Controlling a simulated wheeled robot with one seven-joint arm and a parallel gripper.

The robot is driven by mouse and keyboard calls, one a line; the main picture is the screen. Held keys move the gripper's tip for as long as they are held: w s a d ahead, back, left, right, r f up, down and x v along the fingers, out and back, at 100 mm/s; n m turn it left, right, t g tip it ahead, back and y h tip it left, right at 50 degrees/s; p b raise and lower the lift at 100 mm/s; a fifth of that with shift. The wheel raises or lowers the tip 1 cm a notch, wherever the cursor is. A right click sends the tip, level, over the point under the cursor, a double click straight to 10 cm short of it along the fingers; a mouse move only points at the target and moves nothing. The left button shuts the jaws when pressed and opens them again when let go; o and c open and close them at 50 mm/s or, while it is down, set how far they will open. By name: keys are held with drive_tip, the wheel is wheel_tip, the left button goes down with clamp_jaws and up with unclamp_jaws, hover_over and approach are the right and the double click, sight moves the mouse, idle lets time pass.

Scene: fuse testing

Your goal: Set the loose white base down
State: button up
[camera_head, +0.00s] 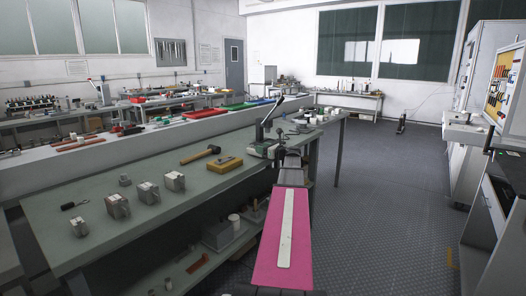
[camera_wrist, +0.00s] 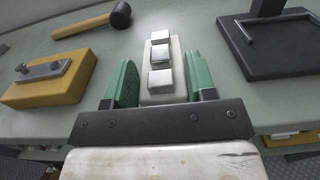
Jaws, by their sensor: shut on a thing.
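The white base (camera_wrist: 174,47) is a narrow pale block carrying small silver metal pieces (camera_wrist: 160,57), seen in the wrist view. My gripper (camera_wrist: 162,72) has its green-padded fingers on both sides of this base and is shut on it. The base is over or on the green bench top (camera_wrist: 215,30); I cannot tell whether it touches the surface. In the head view my gripper (camera_head: 291,155) is at the bench's right edge, and the base cannot be made out clearly there.
A dark plate with a metal handle (camera_wrist: 275,55) is close on the right in the wrist view. A yellow block (camera_wrist: 55,85) and a mallet (camera_wrist: 95,22) lie left. Several grey boxed units (camera_head: 148,193) stand on the bench (camera_head: 120,240).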

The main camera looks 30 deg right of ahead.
drive_tip(key=shift+f, duration=0.3)
drive_tip(key=shift+f, duration=0.1)
drive_tip(key=o, duration=1)
drive_tip(key=shift+s+d, duration=0.1)
drive_tip(key=shift+s, duration=0.15)
drive_tip(key=v, duration=1.1)
drive_tip(key=shift+s+d, duration=0.1)
drive_tip(key=shift+s, duration=0.15)
